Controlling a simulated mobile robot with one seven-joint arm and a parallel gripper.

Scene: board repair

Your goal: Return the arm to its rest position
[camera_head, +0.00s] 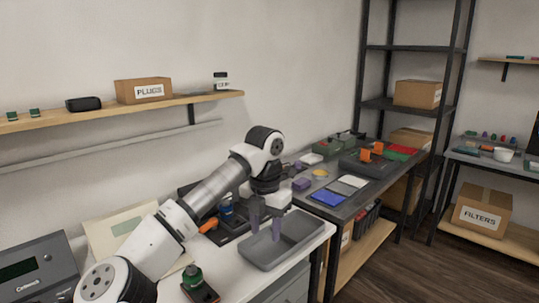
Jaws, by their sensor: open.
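My gripper (262,224) hangs at the end of my arm, pointing down over the left part of a grey tray (306,241) on the white bench. Its two fingers are apart, and I see nothing held between them. My arm reaches from the lower left of the head view up and across the white bench to the gripper. Whether the fingertips touch the tray cannot be told.
A grey device (37,270) is at the lower left. A wooden shelf (120,113) runs along the wall. A dark workbench (344,208) stands beyond.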

